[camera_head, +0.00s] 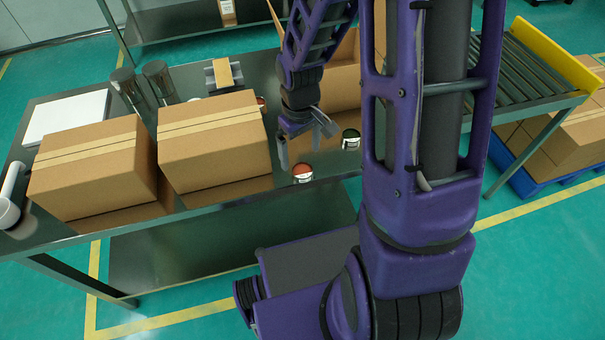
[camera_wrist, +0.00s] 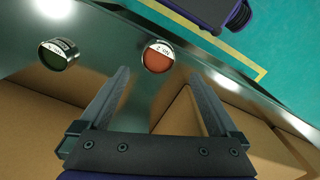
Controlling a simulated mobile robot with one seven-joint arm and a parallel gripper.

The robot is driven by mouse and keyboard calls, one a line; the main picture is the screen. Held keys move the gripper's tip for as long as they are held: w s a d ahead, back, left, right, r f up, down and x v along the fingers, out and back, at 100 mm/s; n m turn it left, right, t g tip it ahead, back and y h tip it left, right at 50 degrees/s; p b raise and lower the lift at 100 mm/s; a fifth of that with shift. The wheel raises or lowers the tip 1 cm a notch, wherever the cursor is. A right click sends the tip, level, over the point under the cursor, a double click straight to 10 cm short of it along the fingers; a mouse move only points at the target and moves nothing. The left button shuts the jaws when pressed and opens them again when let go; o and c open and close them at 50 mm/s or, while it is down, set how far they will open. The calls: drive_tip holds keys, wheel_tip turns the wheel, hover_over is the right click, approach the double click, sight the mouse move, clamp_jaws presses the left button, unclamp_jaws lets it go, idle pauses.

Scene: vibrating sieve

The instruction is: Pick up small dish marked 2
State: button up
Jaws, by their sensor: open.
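A small round dish with orange-red contents and a white label (camera_wrist: 157,60) lies on the metal table. Its label seems to begin with a 2, though the print is small. In the head view this dish (camera_head: 303,174) is near the table's front edge, just below my gripper (camera_head: 307,148). In the wrist view my gripper (camera_wrist: 160,80) is open and empty. The dish shows between and beyond its two fingertips, apart from them. A similar dish with dark green contents (camera_wrist: 58,55) lies to the left in the wrist view; in the head view it (camera_head: 351,140) is to the right.
Two closed cardboard boxes (camera_head: 95,168) (camera_head: 213,142) stand on the table left of my gripper. An open box (camera_head: 340,88) stands behind it. Another reddish dish (camera_head: 261,101) is partly hidden behind the middle box. A roller conveyor (camera_head: 525,75) is at the right.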

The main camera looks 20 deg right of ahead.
sight(303, 174)
drive_tip(key=f, duration=0.3)
drive_tip(key=f+b, duration=0.1)
drive_tip(key=f, duration=0.1)
drive_tip(key=shift+s+d+f, duration=0.15)
drive_tip(key=shift+d+f, duration=0.05)
drive_tip(key=shift+f, duration=0.2)
drive_tip(key=shift+r, duration=0.1)
drive_tip(key=c, duration=1.4)
